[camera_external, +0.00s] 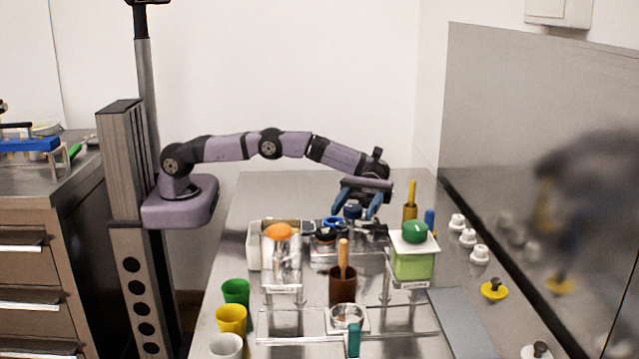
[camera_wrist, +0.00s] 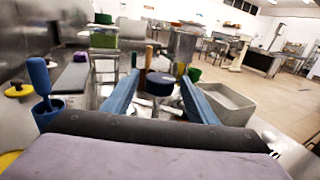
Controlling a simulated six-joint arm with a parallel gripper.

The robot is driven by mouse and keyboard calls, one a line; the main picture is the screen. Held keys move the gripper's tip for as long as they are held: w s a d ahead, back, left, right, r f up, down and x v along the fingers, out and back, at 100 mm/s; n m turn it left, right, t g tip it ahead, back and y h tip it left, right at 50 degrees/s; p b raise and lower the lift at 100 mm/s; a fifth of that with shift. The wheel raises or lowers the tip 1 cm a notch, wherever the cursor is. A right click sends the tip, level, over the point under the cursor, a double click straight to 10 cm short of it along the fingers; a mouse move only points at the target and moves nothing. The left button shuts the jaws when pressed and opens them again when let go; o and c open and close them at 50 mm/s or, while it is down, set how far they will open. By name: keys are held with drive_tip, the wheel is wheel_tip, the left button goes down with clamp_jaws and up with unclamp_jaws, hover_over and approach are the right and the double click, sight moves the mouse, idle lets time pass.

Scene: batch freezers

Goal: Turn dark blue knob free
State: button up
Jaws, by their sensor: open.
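The dark blue knob (camera_external: 352,210) sits on top of a unit in the middle of the metal table. In the wrist view the dark blue knob (camera_wrist: 160,85) shows as a round dark cap ahead, between my two blue fingers. My gripper (camera_external: 354,213) is open and points down at the knob, with one finger on either side. In the wrist view my gripper (camera_wrist: 160,80) has a finger to the left and to the right of the knob. I cannot tell whether either finger touches it. The lower part of the knob's unit is partly hidden.
An orange knob (camera_external: 278,231) tops a clear container on the left. A green knob (camera_external: 414,232) tops a light green container on the right. A brown pot (camera_external: 342,287) with a wooden handle stands in front. Cups line the left edge; white knobs line the right panel.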

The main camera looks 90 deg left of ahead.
drive_tip(key=shift+v, duration=0.9)
drive_tip(key=s+d+r+m+t+y+p, duration=0.35)
drive_tip(key=s+d+y+p, duration=0.4)
drive_tip(key=y, duration=0.25)
drive_tip(key=w+a+r+m+t+y+p, duration=0.3)
drive_tip(key=a+r+m+t+y+p, duration=0.1)
drive_tip(key=r+m+t+y+p, duration=0.35)
drive_tip(key=shift+m, duration=0.5)
drive_tip(key=shift+s+p+x, duration=0.15)
drive_tip(key=shift+p+x, duration=0.1)
drive_tip(key=shift+x, duration=1.95)
drive_tip(key=shift+s+p+x, duration=0.15)
drive_tip(key=shift+p+x, duration=0.1)
drive_tip(key=shift+x, duration=2)
